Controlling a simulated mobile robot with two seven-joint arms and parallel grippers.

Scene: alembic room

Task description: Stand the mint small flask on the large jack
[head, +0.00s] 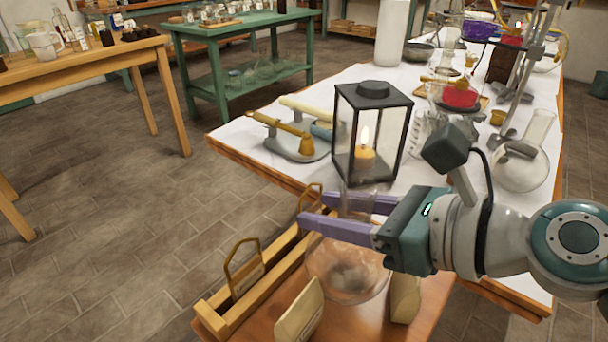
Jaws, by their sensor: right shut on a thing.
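My right gripper (310,211) comes in from the right, its purple fingers on either side of the neck of a clear round-bodied glass flask. I take this as the mint small flask (347,270), though a mint tint does not show clearly. I cannot make out the large jack in this view. My left gripper is not in view.
A black lantern with a lit candle (365,158) stands just behind the gripper on the white-covered table (300,85). A balance (300,146) stands left of it, a round flask (520,165) right. Floor on the left is clear.

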